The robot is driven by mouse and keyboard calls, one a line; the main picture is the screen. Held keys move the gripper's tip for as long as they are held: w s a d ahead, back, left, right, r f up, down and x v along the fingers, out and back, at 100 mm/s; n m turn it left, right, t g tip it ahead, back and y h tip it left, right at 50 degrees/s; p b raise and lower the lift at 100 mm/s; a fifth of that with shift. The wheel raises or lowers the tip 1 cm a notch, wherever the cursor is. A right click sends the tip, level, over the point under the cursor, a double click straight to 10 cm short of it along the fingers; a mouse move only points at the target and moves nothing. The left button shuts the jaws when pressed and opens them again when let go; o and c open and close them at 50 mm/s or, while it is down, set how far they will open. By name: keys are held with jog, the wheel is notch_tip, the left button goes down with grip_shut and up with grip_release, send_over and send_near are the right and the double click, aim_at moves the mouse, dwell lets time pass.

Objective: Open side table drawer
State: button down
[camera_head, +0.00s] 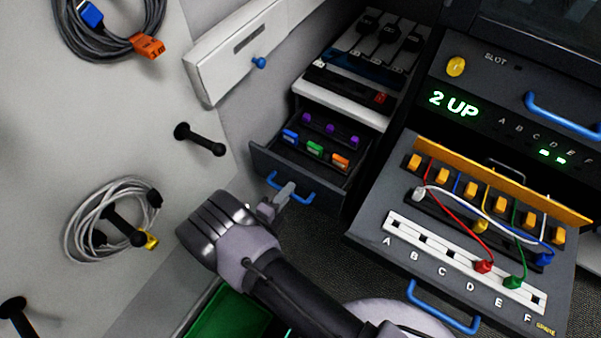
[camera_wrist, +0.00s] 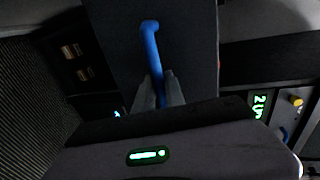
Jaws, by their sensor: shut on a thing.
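The side table drawer (camera_head: 262,165) is dark grey and stands pulled out from its cabinet, with its inside showing. Inside it are several small purple, blue, green and orange pieces. Its blue handle (camera_head: 305,198) is on the front panel.
A green bin (camera_head: 230,318) is below my arm. Coiled cables (camera_head: 85,225) hang on the left wall. A white box with a blue knob (camera_head: 259,63) is above.

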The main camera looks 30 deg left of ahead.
jog(key=f+v, duration=0.1)
jog(key=v, duration=0.7)
jog(key=shift+f+b, duration=0.3)
jog(key=shift+b, duration=0.05)
jog(key=shift+s+a, duration=0.1)
jog(key=shift+s, duration=0.05)
jog(key=c, duration=1.4)
grip_release()
jog(key=p+v, duration=0.3)
jog(key=v, duration=1.4)
jog(key=shift+s, duration=0.2)
jog(key=shift+a, duration=0.1)
